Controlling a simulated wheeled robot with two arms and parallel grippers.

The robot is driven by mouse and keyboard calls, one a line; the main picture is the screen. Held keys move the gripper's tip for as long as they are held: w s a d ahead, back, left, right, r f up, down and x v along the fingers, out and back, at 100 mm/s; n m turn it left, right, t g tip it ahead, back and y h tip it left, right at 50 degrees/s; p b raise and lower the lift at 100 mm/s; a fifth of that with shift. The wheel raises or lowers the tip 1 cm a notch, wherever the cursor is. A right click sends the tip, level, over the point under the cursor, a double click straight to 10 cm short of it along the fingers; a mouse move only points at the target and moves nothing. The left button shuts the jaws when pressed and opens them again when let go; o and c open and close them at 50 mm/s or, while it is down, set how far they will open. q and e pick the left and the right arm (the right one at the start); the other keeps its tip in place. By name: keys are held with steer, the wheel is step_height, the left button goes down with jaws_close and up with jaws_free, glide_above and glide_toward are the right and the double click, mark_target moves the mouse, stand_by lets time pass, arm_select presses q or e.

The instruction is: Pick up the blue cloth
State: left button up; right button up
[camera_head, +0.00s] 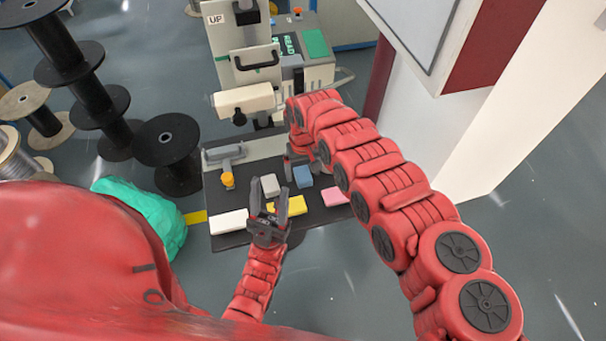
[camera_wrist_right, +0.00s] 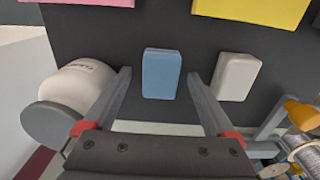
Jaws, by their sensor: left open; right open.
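The blue cloth (camera_head: 303,176) is a small folded block lying on the dark table (camera_head: 235,185) in the head view. In the right wrist view the blue cloth (camera_wrist_right: 161,74) sits between the fingers of my right gripper (camera_wrist_right: 163,90), which is open and empty. In the head view my right gripper (camera_head: 296,158) is partly hidden by its own arm, just behind the cloth. My left gripper (camera_head: 268,206) is open and empty, over the front of the table near the yellow cloth (camera_head: 291,206).
A grey-white block (camera_head: 270,185) lies left of the blue cloth, a white one (camera_head: 229,222) at front left, and a pink one (camera_head: 335,197) at right. A machine (camera_head: 245,100) stands behind. Black spools (camera_head: 168,145) and a green bag (camera_head: 145,215) are left; a white pillar (camera_head: 465,130) is right.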

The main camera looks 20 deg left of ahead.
steer(key=c, duration=1.4)
steer(key=shift+r, duration=0.1)
